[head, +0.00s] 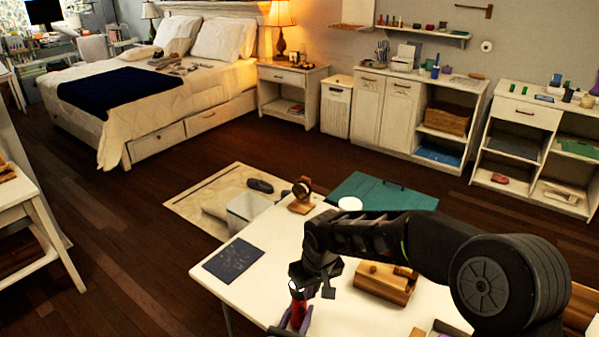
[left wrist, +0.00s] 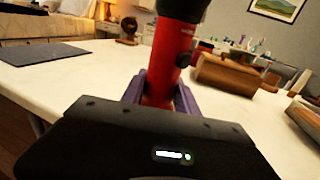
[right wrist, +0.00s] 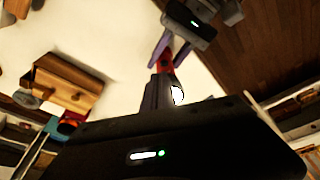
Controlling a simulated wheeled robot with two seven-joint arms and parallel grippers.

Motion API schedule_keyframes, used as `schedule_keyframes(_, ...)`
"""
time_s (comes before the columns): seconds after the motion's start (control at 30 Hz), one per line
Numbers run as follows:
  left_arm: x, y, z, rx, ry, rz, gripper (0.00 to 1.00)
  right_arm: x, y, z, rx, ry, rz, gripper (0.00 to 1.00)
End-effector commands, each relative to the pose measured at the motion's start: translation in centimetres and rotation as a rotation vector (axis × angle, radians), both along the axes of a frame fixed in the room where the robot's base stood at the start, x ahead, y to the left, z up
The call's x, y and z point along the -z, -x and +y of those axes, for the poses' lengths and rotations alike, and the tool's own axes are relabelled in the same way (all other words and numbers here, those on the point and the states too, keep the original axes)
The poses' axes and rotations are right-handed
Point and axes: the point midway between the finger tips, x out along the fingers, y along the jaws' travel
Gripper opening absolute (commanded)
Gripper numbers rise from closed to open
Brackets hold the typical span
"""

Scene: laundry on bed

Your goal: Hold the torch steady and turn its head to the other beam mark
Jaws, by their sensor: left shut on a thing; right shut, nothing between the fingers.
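The torch has a red body (left wrist: 163,62) and a dark head (left wrist: 182,8), which is cut off at the top of the left wrist view. My left gripper's purple fingers (left wrist: 160,95) are shut on the red body and hold the torch upright over the table's near edge. In the head view, the torch (head: 298,309) stands below my right gripper (head: 314,280). The right gripper is shut with nothing held, close to the torch head. In the right wrist view, a bright lens (right wrist: 178,95) shows at the head. The beam marks cannot be read.
The white table (head: 255,290) carries a dark mat (head: 234,260), a wooden headphone stand (head: 302,196), a white round item (head: 350,204) and a wooden box (head: 384,284) right of the torch. A green board (head: 380,192) lies beyond. The table's left middle is clear.

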Motion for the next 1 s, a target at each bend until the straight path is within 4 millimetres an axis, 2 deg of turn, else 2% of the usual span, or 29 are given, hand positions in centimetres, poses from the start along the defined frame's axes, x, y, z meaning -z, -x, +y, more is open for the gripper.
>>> schedule_keyframes(1.0, -0.01, 0.03, -0.04, 0.001, -0.001, 0.0, 0.0, 0.21, -0.46, 0.32, 0.0, -0.001, -0.002, 0.0)
